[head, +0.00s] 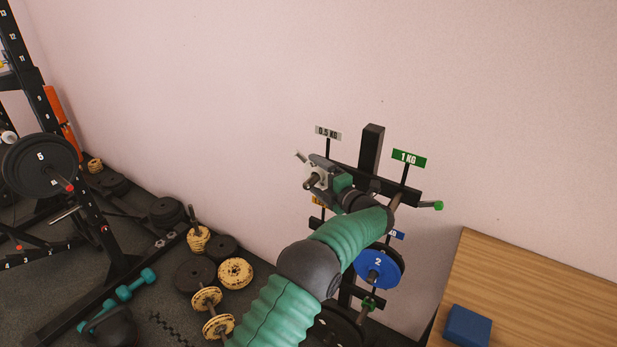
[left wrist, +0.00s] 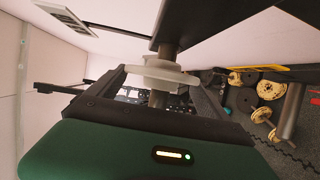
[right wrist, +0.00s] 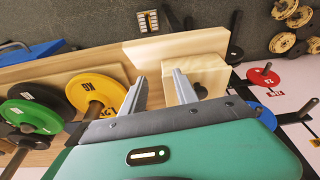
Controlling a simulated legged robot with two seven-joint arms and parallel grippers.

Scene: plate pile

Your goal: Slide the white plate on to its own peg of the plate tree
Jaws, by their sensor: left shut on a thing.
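The small white plate (head: 312,168) is at the peg under the 0.5 KG sign (head: 328,133) of the plate tree (head: 371,150). In the left wrist view the white plate (left wrist: 162,74) sits around the metal peg (left wrist: 167,47), which passes through its hole. My left gripper (head: 322,180) is shut on the plate's rim, with a finger on either side. My right gripper (right wrist: 160,92) is open and empty in the right wrist view, its fingers apart above wood. It is out of the head view.
A 1 KG sign (head: 408,158) marks the peg to the right, and a blue plate (head: 379,268) hangs lower. A wooden bench (head: 540,290) with a blue block (head: 467,326) is at right. Yellow (right wrist: 97,92) and green plates (right wrist: 30,116) stand near my right gripper. Weights crowd the left floor.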

